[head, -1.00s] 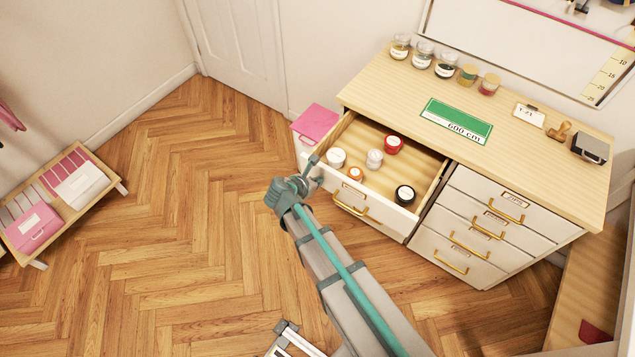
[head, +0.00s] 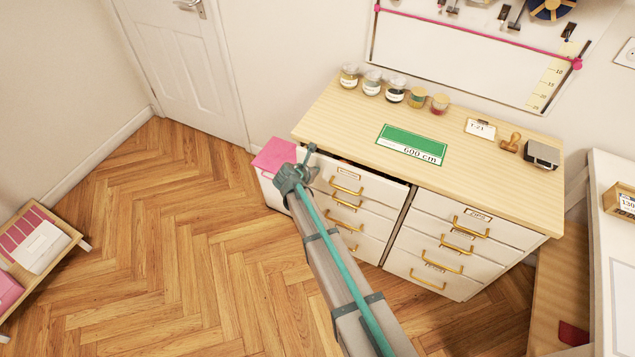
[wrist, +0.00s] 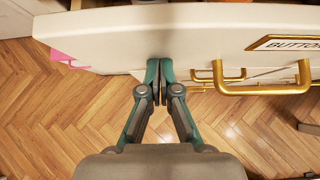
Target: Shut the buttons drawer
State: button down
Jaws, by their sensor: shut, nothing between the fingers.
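The buttons drawer (head: 384,190) is the top left drawer of the wooden-topped cabinet. It stands slightly open, with a narrow dark gap between its front and the cabinet top. In the wrist view its white front (wrist: 205,35) carries a gold-framed label reading "BUTTON", partly cut off, and a gold handle (wrist: 262,90). My gripper (wrist: 160,68) is shut and empty, its fingertips at the drawer front, left of the handle; they appear to touch it. In the head view my gripper (head: 311,149) is at the drawer's left end. The drawer's contents are almost wholly hidden.
The right drawer column (head: 470,238) is shut. The floor in front is free.

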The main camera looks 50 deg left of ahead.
aim_at(317, 165)
jog(key=w, duration=0.1)
jog(key=w+a, duration=0.1)
jog(key=w, duration=0.1)
jog(key=shift+a, duration=0.3)
jog(key=shift+w+a+r, duration=0.1)
jog(key=shift+w+a, duration=0.05)
jog(key=shift+w, duration=0.05)
jog(key=shift+w+r, duration=0.1)
